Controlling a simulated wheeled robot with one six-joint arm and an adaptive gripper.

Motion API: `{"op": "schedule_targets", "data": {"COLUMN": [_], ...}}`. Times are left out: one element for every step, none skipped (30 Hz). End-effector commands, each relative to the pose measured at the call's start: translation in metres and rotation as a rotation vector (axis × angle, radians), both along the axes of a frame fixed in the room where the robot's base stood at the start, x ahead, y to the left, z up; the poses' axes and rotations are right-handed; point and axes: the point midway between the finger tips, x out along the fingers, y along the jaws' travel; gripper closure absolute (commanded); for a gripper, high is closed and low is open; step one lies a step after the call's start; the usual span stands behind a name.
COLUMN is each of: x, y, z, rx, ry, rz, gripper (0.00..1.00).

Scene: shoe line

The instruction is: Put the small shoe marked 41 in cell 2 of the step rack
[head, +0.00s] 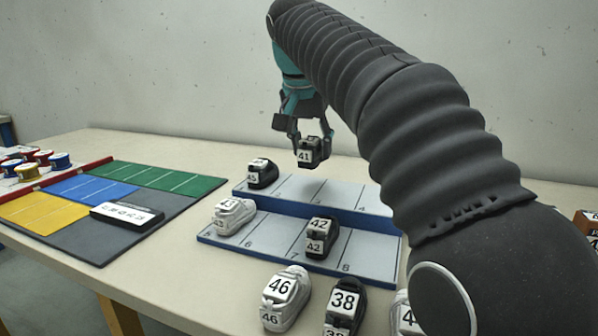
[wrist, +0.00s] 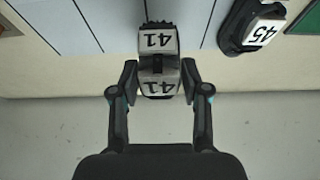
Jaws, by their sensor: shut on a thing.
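The small dark shoe marked 41 (head: 309,153) is held in my gripper (head: 309,138), above the back of the step rack's upper step (head: 345,194). In the wrist view, my gripper (wrist: 158,82) has its fingers on both sides of the shoe (wrist: 158,62), and its white labels show. Clear space shows under the shoe in the head view. The upper step's left end cell holds a dark shoe marked 45 (head: 262,174); the cells beside it look empty.
On the lower step (head: 270,238), a white shoe marked 43 (head: 233,216) stands in cell 5 and a dark shoe marked 42 (head: 320,238) around cell 7. Shoes marked 46 (head: 285,298) and 38 (head: 344,308) stand in front. A coloured mat (head: 150,178) lies left.

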Motion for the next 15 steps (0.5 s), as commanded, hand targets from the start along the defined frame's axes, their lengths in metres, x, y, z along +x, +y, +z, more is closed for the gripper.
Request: {"op": "schedule_targets", "data": {"x": [0.003,0.005,0.007,0.008,0.009,0.010,0.011,0.011,0.011,0.011,0.011,0.011,0.011,0.010,0.011], "y": [0.009,0.012,0.016,0.018,0.021,0.023,0.024,0.024,0.025,0.025,0.024,0.024,0.024,0.024,0.024], "z": [-0.006,-0.008,-0.011,-0.012,-0.013,-0.014,-0.015,-0.017,-0.020,-0.024,-0.028,-0.034,-0.039,-0.043,-0.048], "rx": [-0.001,0.000,0.000,0.000,0.000,0.000,0.001,0.001,0.001,0.000,-0.001,-0.001,-0.001,0.000,-0.001], "ry": [0.002,0.002,0.001,0.001,0.000,0.000,0.000,0.000,0.000,0.001,0.001,0.001,0.001,0.002,0.002], "rz": [0.004,0.003,0.002,0.002,0.002,0.002,0.001,0.001,0.001,0.000,0.000,0.000,0.000,0.000,0.001], "gripper": [0.89,0.89,0.89,0.89,0.89,0.89,0.89,0.89,0.89,0.89,0.89,0.89,0.89,0.89,0.89]}}
